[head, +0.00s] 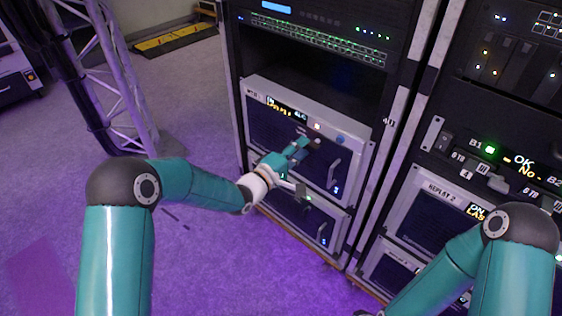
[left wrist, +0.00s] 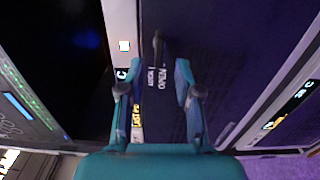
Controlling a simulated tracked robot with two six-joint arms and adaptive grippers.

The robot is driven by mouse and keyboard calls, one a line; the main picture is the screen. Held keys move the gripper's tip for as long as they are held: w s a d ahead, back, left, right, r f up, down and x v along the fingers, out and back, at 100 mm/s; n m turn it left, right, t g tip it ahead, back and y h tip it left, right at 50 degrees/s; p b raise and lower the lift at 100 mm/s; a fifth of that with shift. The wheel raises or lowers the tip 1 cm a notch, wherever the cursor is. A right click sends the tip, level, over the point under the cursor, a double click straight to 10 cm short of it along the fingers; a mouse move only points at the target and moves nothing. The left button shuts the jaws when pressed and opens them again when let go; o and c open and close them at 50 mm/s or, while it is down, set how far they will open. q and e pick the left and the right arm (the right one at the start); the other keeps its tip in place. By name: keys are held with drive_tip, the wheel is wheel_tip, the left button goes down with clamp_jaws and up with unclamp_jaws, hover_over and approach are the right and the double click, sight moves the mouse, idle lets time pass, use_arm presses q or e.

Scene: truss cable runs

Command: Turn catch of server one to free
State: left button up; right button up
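The upper server (head: 291,150) in the left rack is a light-framed unit with a dark front, a small amber display and a curved handle. I cannot read its label fully. A small dark catch (left wrist: 157,45) stands on its front, with white lettering beside it; it also seems to show in the head view (head: 317,143), just past my fingertips. My left gripper (head: 302,166) is close to this front. In the left wrist view its fingers (left wrist: 152,75) are apart, with the catch ahead between them, not gripped. My right gripper is out of view; only its arm shows.
A second, similar unit (head: 307,221) sits below. Above is an open dark bay (head: 300,67) under a switch with green lights. Another rack with modules (head: 430,215) stands to the right. A lattice truss (head: 104,85) stands at left; the floor between is mostly clear.

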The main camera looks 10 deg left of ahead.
use_arm(q)
drive_tip(key=v, duration=1)
drive_tip(key=shift+s+a, duration=0.15)
drive_tip(key=s+a+f+g+y, duration=0.1)
drive_tip(key=s+f+g+y, duration=0.15)
drive_tip(key=f, duration=0.45)
drive_tip(key=s+a+f+n+g+y, duration=0.1)
drive_tip(key=s+f, duration=0.3)
drive_tip(key=f, duration=0.3)
drive_tip(key=s+a+f+g+y, duration=0.1)
drive_tip(key=s+f+g+y, duration=0.15)
drive_tip(key=f, duration=0.45)
drive_tip(key=s+a+f+m+g, duration=0.1)
drive_tip(key=s+f+m+g, duration=0.3)
drive_tip(key=s, duration=0.6)
drive_tip(key=s+a+f+m+g, duration=0.1)
drive_tip(key=s+f+m+g, duration=0.35)
drive_tip(key=s, duration=0.55)
wheel_tip(320, 180, up, 27)
drive_tip(key=m+p, duration=0.1)
drive_tip(key=p, duration=2.6)
drive_tip(key=shift+d+r+y, duration=0.15)
drive_tip(key=shift+d+y, duration=0.05)
drive_tip(key=shift+y, duration=0.1)
